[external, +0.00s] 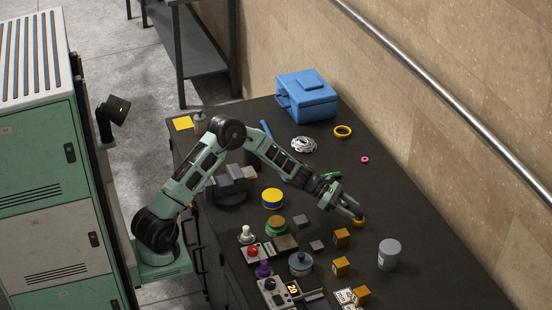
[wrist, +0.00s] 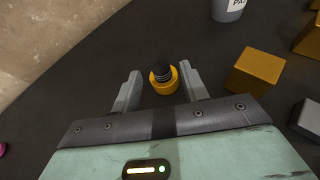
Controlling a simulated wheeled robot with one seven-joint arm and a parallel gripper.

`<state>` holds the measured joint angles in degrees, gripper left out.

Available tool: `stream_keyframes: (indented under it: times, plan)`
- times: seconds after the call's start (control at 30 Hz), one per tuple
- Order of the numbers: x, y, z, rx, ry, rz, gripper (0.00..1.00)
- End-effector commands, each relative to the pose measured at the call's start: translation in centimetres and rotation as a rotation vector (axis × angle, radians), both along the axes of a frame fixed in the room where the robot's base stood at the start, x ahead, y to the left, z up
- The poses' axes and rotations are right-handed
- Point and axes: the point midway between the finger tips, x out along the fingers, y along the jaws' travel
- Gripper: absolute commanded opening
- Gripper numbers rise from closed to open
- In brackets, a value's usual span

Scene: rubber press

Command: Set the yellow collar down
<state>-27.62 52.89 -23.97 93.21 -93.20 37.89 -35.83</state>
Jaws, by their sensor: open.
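A yellow-orange collar (wrist: 160,88) sits on the dark bench between my fingers in the wrist view. A black ribbed post stands up from its middle. In the external view the collar (external: 358,222) is just below my fingertips. My gripper (wrist: 160,74) is open, with a finger on each side of the collar and a visible gap at both sides. In the external view my gripper (external: 352,213) reaches down over the right part of the bench. Whether the collar rests fully on the bench is hard to tell.
A grey canister (external: 389,254) and orange blocks (external: 341,238) stand close by. Bare bench lies between the collar and the wall.

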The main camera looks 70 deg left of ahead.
Motion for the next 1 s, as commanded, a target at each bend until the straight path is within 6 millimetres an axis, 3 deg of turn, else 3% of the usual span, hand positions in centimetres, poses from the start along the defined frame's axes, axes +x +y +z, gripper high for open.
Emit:
stream_keyframes:
  times: [0.4,0.83,0.93,1.0]
  plan:
    - [-5.5,5.5,3.1,0.001,-0.001,0.001,0.44]
    - [-7.6,6.7,3.7,0.049,-0.002,-0.029,0.44]
    - [-10.5,7.1,3.1,0.201,-0.007,-0.123,0.44]
    - [-13.8,8.0,2.5,0.361,-0.008,-0.23,0.44]
